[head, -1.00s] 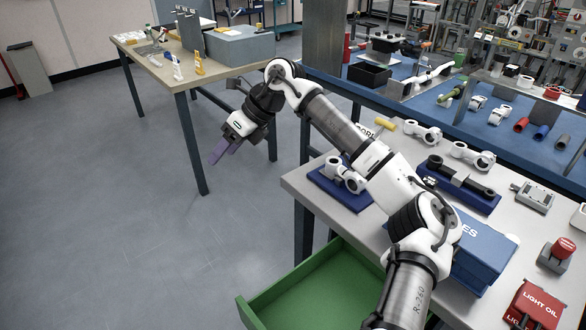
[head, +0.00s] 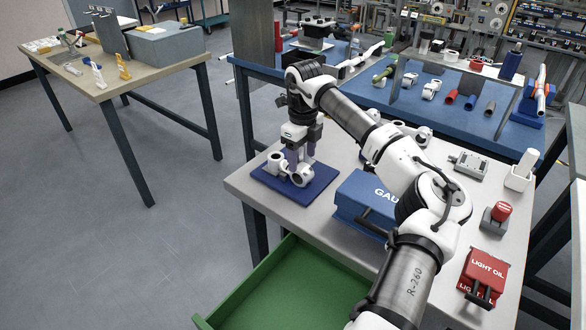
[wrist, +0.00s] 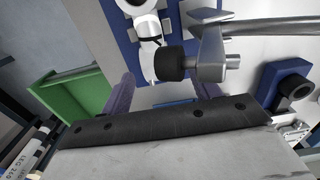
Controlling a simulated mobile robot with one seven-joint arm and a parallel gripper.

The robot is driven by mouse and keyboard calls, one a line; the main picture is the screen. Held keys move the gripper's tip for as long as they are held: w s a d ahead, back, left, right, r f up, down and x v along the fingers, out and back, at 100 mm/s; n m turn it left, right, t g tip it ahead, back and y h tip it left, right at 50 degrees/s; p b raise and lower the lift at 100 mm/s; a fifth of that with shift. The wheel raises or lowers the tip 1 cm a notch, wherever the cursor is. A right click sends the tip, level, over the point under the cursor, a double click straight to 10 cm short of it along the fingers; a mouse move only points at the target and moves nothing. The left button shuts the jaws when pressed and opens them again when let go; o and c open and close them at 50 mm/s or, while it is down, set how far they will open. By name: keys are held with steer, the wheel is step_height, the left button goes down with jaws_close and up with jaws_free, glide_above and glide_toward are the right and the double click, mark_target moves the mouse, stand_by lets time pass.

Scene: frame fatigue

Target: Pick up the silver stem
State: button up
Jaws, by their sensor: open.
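The pale silver-white stem (head: 302,177), with round clamp ends, lies on a dark blue mat (head: 322,183) at the left corner of the grey bench. My gripper (head: 301,156) points down over this stem, with its purple fingers low beside it. In the wrist view, the stem (wrist: 147,28) shows at the top centre, over the blue mat. My open gripper (wrist: 165,93) has one finger on each side there. A dark ring and grey metal part (wrist: 211,52) show next to the stem. I cannot tell whether the fingers touch anything.
A blue gauges box (head: 362,203) stands close to the mat, under my arm. A red light oil can (head: 483,276) and a red-topped item (head: 497,217) are at the right. An open green drawer (head: 290,290) sticks out below the bench front.

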mark_target(300, 166)
steer(key=shift+s+a+f+p, duration=0.1)
steer(key=shift+f+p, duration=0.35)
steer(key=shift+f, duration=0.95)
steer(key=shift+s+a+f+p, duration=0.1)
steer(key=shift+f+p, duration=0.35)
steer(key=shift+f, duration=0.95)
steer(key=c, duration=1.1)
steer(key=shift+r, duration=0.1)
steer(key=shift+c, duration=0.2)
